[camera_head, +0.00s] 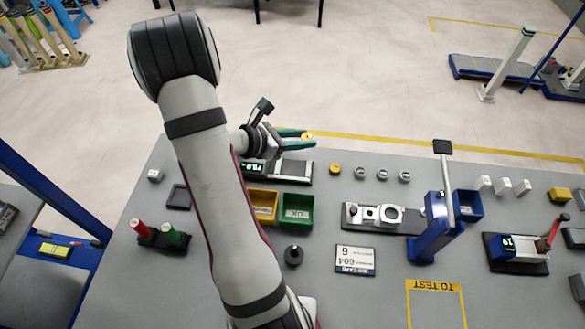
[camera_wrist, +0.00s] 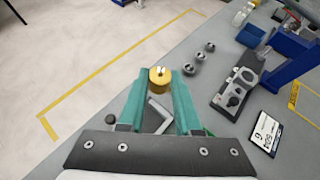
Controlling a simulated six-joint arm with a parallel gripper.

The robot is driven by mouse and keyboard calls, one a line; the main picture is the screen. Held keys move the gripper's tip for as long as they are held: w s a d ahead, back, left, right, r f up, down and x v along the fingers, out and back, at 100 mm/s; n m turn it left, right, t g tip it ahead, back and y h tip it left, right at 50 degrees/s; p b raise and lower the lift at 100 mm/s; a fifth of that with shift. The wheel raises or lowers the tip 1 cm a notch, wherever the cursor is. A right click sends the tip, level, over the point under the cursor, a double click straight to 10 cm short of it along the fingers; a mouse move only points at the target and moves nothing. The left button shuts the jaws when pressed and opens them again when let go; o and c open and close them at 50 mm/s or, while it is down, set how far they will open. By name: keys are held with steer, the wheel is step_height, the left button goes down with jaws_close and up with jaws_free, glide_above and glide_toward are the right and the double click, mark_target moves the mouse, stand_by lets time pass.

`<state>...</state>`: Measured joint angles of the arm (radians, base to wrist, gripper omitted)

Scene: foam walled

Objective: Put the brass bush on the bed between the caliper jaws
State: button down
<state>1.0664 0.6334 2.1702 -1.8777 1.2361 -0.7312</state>
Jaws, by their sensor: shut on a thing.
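My gripper (camera_head: 300,138) has teal fingers and is shut on a brass bush (camera_head: 308,135), held at the fingertips above the back edge of the bench. The wrist view shows the bush (camera_wrist: 160,75) between the fingertips, with a light spot on its top. What looks like the caliper, a dark device with a lit display (camera_head: 254,168) and a grey bed (camera_head: 294,171), lies below and in front of the gripper. In the wrist view a grey angled part (camera_wrist: 155,113) shows between the fingers. The caliper's jaws are partly hidden by the arm and gripper.
Another brass-coloured round piece (camera_head: 335,169) stands on the bench beside several grey rings (camera_head: 382,174). Yellow (camera_head: 265,206) and green (camera_head: 297,209) bins stand in front of the caliper. A blue lever press (camera_head: 432,230) rises at the right.

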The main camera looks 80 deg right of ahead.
steer(key=s+a+m+g+y, duration=0.1)
steer(key=s+a+m+y, duration=0.1)
steer(key=s+a, duration=0.35)
glide_above(288, 169)
step_height(288, 169, down, 7)
steer(key=shift+s+a+f, duration=0.1)
steer(key=shift+s+f, duration=0.05)
steer(key=shift+f, duration=2)
steer(key=c, duration=0.6)
jaws_free()
steer(key=shift+f, duration=0.1)
